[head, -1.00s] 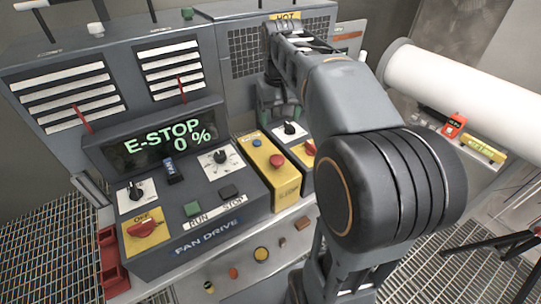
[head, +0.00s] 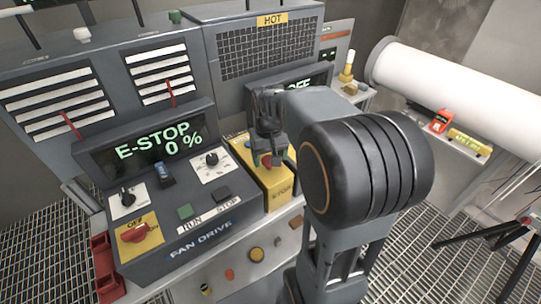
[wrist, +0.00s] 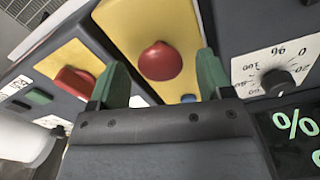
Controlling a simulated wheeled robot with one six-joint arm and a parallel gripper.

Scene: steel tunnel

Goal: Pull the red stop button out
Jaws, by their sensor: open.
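The red stop button (head: 266,160) is a round mushroom head on a yellow box (head: 281,200) marked STOP, right of the fan drive panel. My gripper (head: 268,150) is over this box in the head view and partly hides the button. In the wrist view the red button (wrist: 160,61) shows between the two green fingertips of my gripper (wrist: 162,63). The fingers are open, one on each side, with a visible gap to the button. I cannot tell how far the fingertips are above it.
The fan drive panel (head: 172,245) stands at left with a display (head: 158,140) reading E-STOP 0 %. A red switch on a yellow plate (wrist: 74,81) is beside the box in the wrist view. A white pipe (head: 455,95) runs at right.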

